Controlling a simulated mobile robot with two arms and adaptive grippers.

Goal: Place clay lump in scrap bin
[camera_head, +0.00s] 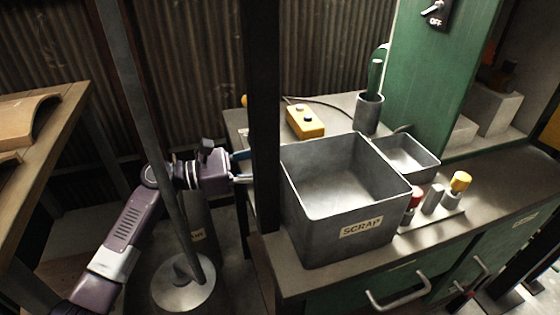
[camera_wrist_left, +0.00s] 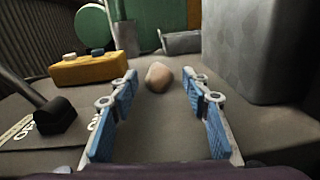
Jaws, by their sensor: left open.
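The clay lump (camera_wrist_left: 158,77) is a small tan-brown piece on the grey bench top in the left wrist view. In the head view it is hidden behind the dark post and the bin. My left gripper (camera_head: 243,167) reaches over the bench's left side, its fingertips partly behind the post. In the left wrist view its blue-padded fingers (camera_wrist_left: 160,82) are open, with the lump centred near the tips and a gap on both sides. The scrap bin (camera_head: 360,226) is a grey open box labelled SCRAP, and it looks empty. My right gripper is not in view.
A dark post (camera_head: 264,110) stands in front of the bench's left side. A yellow button box (camera_head: 306,121) and a grey cup (camera_head: 369,112) stand behind the bin. A smaller grey tray (camera_head: 409,158) is at its right.

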